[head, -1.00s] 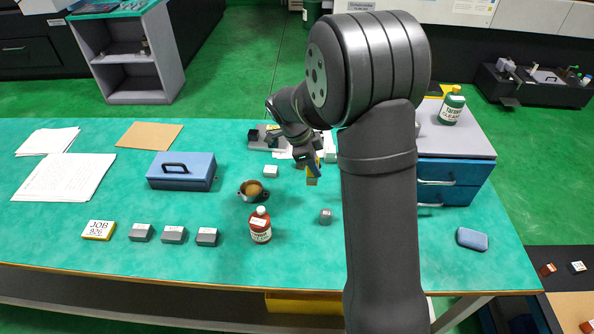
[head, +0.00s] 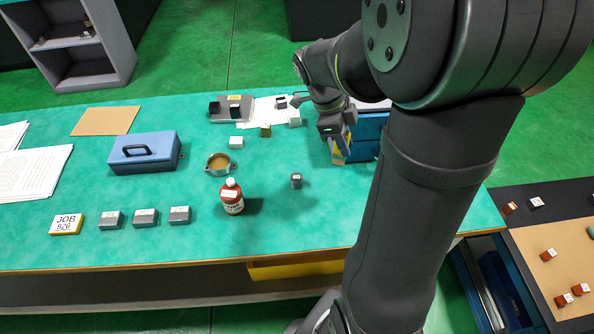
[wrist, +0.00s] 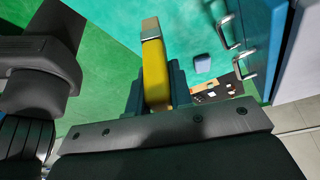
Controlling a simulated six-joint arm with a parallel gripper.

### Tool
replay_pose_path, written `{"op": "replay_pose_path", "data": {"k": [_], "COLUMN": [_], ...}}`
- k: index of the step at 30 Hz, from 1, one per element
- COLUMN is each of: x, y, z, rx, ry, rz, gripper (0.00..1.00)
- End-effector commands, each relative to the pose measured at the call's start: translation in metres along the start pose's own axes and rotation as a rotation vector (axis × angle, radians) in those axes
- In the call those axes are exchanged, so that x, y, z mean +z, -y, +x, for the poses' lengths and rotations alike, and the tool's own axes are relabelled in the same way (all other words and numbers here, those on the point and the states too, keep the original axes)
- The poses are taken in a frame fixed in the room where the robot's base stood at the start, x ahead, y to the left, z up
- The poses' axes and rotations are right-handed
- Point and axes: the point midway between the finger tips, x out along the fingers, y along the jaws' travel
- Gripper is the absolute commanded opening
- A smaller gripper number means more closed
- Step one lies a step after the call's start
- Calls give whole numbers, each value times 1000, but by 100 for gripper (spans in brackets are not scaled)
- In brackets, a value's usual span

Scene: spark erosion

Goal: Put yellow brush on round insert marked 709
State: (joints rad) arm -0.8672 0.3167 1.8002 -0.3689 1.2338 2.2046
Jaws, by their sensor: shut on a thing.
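My gripper (head: 338,150) is shut on the yellow brush (wrist: 154,75), in front of the blue drawer unit. In the wrist view the yellow handle sits between the jaws, and the metal band and pale tan end point away from the gripper. In the head view the brush (head: 345,147) shows only as a small yellow patch at the jaws. I cannot read the number 709 anywhere, so I cannot tell which piece is the round insert. Small labelled pieces lie on the brown board (head: 530,236) at the lower right.
The blue drawer unit (head: 368,136) stands close beside my gripper. A red-brown bottle (head: 232,197), a small grey labelled piece (head: 296,181), a round cup (head: 219,164) and a blue box (head: 145,152) stand on the green table. The table's front right is clear.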

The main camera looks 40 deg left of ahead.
Motion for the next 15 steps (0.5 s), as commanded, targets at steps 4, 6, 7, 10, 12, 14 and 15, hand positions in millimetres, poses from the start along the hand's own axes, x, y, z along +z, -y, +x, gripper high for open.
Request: {"op": "replay_pose_path", "data": {"k": [4,6,7,10,12,14,15], "x": [32,52,60,86,102,112,118], "y": [0,1,1,2,3,4,4], "z": [6,8,10,14,16,17,18], "rx": [2,2,2,1,1,1,0], "ry": [-1,-2,-2,-2,-2,-1,0], "rz": [-5,-6,-5,-5,-4,-3,-2], "gripper": [0,0,0,0,0,0,0]}}
